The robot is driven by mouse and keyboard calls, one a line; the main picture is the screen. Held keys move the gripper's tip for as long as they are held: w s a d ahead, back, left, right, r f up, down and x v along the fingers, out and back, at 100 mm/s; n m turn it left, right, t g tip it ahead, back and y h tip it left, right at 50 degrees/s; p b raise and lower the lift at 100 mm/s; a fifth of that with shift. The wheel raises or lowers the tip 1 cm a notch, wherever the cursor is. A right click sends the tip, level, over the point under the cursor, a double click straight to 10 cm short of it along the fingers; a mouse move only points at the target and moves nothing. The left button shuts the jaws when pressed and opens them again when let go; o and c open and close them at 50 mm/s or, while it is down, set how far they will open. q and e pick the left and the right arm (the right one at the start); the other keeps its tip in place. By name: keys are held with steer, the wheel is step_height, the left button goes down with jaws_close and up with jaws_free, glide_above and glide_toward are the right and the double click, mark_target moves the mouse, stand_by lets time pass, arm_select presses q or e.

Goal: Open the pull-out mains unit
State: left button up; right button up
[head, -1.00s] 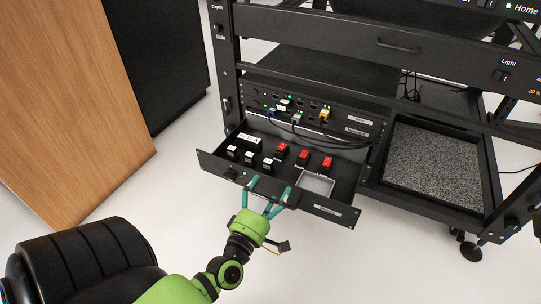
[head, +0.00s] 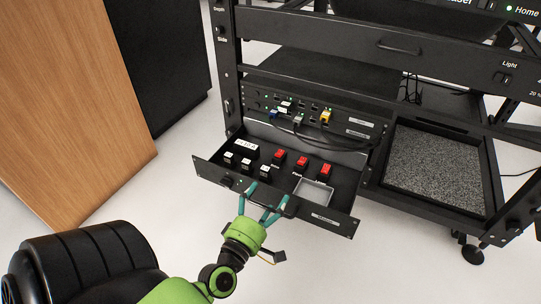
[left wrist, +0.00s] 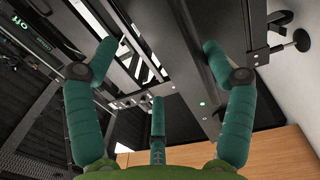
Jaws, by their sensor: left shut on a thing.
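The pull-out mains unit is a black drawer (head: 339,218) in the lower left of the rack in the head view, pulled well out towards me. Inside it are white-topped switches (head: 246,164), red switches (head: 302,161) and a small grey tray (head: 314,193). My left gripper (head: 266,198) has green fingers, shut on the handle at the drawer's front panel. In the left wrist view the fingers (left wrist: 160,85) reach around the panel (left wrist: 178,55); the grip itself is partly hidden. My right gripper is not in view.
A panel with sockets and cables (head: 312,117) sits behind the drawer. A grey textured tray (head: 436,170) is in the rack to the right. A wooden cabinet (head: 70,110) stands at the left. The white floor (head: 400,270) in front is free.

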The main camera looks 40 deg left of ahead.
arm_select(q)
steer(key=shift+s+d+r+b, duration=0.15)
steer(key=shift+s, duration=0.35)
steer(key=shift+s+d+r+b, duration=0.1)
steer(key=shift+s+r+b, duration=0.05)
steer(key=shift+s, duration=0.35)
steer(key=c, duration=0.3)
steer(key=shift+s+d+r, duration=0.1)
steer(key=shift+s+r, duration=0.15)
steer(key=shift+s, duration=0.2)
steer(key=shift+s+d+f+b, duration=0.2)
steer(key=shift+s+f+b, duration=0.05)
steer(key=shift+s, duration=0.45)
steer(key=shift+s+d+f+b, duration=0.2)
steer(key=shift+s+f, duration=0.05)
steer(key=shift+s, duration=0.45)
steer(key=shift+p, duration=0.3)
